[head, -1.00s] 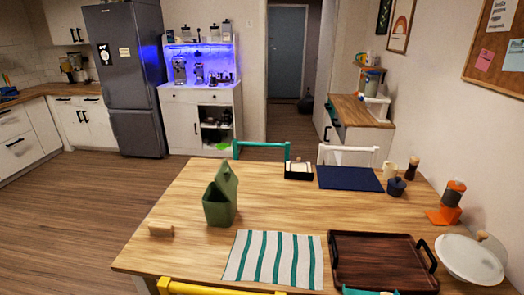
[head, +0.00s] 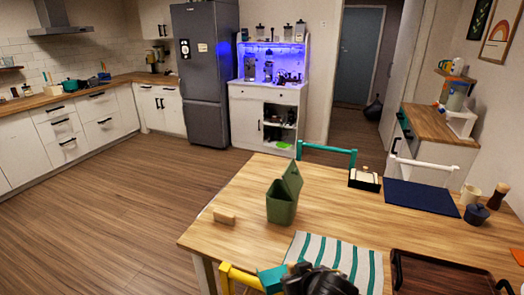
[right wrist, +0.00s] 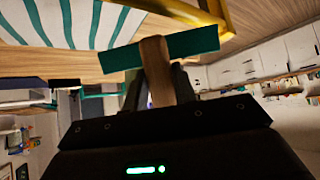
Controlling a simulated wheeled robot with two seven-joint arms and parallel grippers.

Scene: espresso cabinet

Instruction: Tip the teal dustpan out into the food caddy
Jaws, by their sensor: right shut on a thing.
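The green food caddy (head: 281,206) stands upright on the wooden table, near its far left part, with its lid (head: 292,181) raised. My black right gripper (head: 312,279) is at the table's near edge, at the bottom of the head view. It is shut on the wooden handle (right wrist: 156,75) of the teal dustpan (right wrist: 165,50). A teal part of the dustpan (head: 272,279) shows left of the gripper, nearer to me than the caddy and apart from it. What lies in the dustpan cannot be seen. My left gripper is out of view.
A small wooden block-like thing (head: 224,217) lies left of the caddy. A striped cloth (head: 337,252) and a dark tray (head: 440,275) lie to the right. A yellow chair (head: 229,276) stands at the near edge. A teal chair (head: 327,149) is at the far side. The floor to the left is clear.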

